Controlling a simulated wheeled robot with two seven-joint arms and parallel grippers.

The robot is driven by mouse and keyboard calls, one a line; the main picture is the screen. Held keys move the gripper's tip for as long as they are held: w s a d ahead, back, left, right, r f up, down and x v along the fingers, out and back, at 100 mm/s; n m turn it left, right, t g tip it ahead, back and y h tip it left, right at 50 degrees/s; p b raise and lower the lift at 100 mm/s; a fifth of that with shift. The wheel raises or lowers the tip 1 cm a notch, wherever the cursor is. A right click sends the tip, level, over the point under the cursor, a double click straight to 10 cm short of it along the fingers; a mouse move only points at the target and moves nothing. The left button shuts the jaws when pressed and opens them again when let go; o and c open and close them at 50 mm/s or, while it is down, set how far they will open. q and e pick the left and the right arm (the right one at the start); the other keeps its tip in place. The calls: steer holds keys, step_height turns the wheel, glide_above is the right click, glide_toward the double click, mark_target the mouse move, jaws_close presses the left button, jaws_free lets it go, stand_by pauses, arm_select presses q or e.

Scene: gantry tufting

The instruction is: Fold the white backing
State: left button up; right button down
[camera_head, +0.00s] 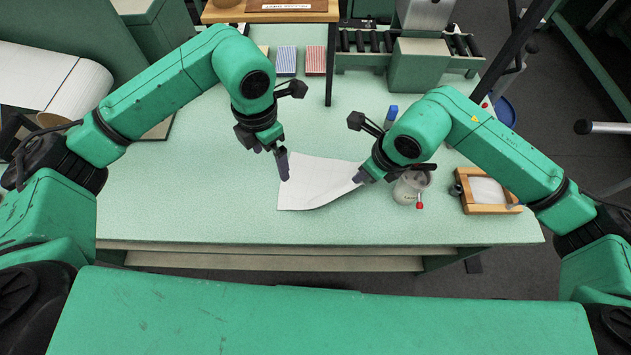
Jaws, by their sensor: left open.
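The white backing (312,186) lies on the pale green table (190,205), near the middle. Its left part looks flat, and its lower edge curves up toward the right. My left gripper (281,164) is open at the backing's upper left edge, with a finger overlapping the sheet in the view; I cannot tell whether it touches. My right gripper (362,175) is at the backing's right end and appears shut on it. The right gripper and forearm hide that end of the sheet.
A wooden frame (487,191) lies further right. A blue-capped item (391,115) stands behind my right arm. Blue (287,60) and red (315,60) striped blocks sit at the back. The table's front left is clear.

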arm_select(q)
step_height(320, 180, up, 7)
steer(key=p, duration=0.2)
arm_select(e)
step_height(320, 180, up, 4)
steer(key=shift+f, duration=0.15)
steer(key=c, duration=1.4)
jaws_free()
steer(key=shift+c, duration=0.2)
steer(key=o, duration=1.4)
arm_select(q)
steer(key=shift+r+p, duration=0.85)
steer(key=shift+p, duration=0.25)
arm_select(e)
steer(key=shift+o, duration=0.2)
steer(key=shift+g+h, duration=0.5)
steer(key=shift+h, duration=0.1)
steer(key=shift+s+d+r, duration=0.1)
steer(key=shift+d+r, duration=0.05)
steer(key=shift+r, duration=0.8)
steer(key=shift+s+d+r, duration=0.1)
steer(key=shift+s+r, duration=0.05)
steer(key=shift+r, duration=0.85)
steer(key=shift+s+d+r, duration=0.1)
steer(key=shift+d+r, duration=0.05)
steer(key=shift+r, duration=0.8)
